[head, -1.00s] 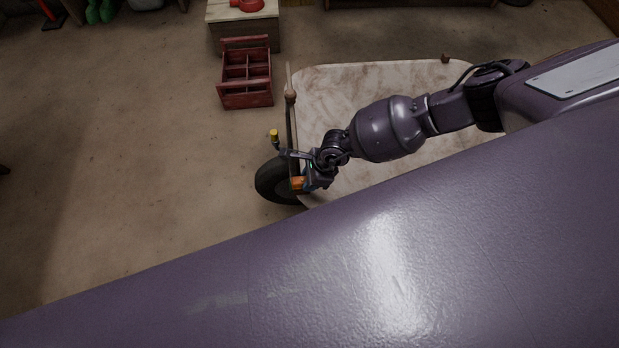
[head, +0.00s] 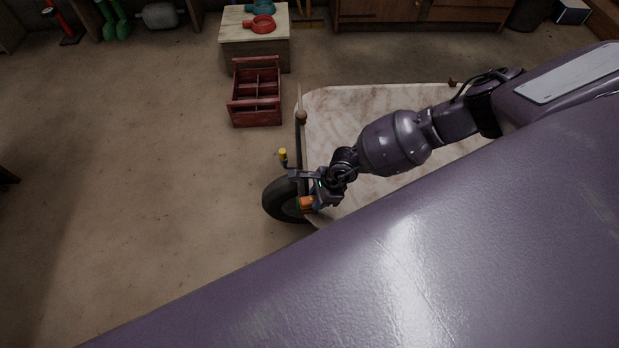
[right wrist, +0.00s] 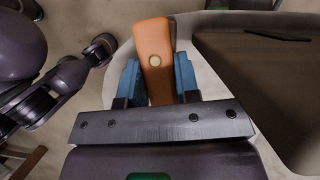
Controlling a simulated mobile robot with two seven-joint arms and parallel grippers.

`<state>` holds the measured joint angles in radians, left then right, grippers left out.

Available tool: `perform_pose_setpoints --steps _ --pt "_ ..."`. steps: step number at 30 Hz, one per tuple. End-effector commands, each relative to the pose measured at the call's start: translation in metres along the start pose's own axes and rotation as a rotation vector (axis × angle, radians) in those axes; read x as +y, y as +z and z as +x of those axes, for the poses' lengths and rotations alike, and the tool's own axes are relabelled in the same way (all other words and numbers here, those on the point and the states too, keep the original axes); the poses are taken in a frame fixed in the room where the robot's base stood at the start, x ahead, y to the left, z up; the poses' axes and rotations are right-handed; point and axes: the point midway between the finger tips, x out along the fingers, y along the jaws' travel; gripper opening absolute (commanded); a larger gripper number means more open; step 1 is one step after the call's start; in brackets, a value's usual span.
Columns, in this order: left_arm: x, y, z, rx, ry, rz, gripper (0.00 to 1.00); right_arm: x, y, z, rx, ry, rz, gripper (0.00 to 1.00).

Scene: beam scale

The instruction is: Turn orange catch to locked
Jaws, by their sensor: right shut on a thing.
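The orange catch (right wrist: 154,45) stands between the blue fingers of my right gripper (right wrist: 158,82) in the right wrist view. A pale round pivot or bolt shows in its middle. The fingers are shut on its near part. In the head view, the orange catch (head: 307,203) is a small patch beside the dark wheel, with my right gripper (head: 313,196) at it. The scale's beam (head: 301,150) runs up from there along the left edge of the pale board. My left gripper does not show. The lock marks cannot be made out.
A dark wheel (head: 279,200) and a yellow-topped knob (head: 283,155) are beside the catch. The pale board (head: 335,115) lies under my right arm. A red divided crate (head: 256,106) and a wooden box (head: 270,52) stand behind. The floor at left is clear.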

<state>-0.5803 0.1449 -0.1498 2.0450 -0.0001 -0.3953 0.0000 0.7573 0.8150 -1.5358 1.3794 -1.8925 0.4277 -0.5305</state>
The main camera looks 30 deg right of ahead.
Motion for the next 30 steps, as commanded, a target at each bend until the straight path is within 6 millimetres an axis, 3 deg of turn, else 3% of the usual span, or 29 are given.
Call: perform_pose_setpoints --steps 7,8,10,20,30 --pt "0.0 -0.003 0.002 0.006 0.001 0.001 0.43 0.0 0.001 0.001 -0.001 0.001 -0.002 0.0" --pt "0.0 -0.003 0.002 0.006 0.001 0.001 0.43 0.0 0.001 0.001 -0.001 0.001 -0.002 0.33" --pt "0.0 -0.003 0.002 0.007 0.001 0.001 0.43 0.0 0.001 0.001 -0.001 0.001 -0.002 0.4" --pt "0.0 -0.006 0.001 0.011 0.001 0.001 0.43 0.0 0.001 -0.004 0.0 -0.001 -0.001 0.4" --pt "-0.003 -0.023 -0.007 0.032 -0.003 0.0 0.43 -0.002 0.002 -0.059 -0.002 -0.005 -0.003 0.4"
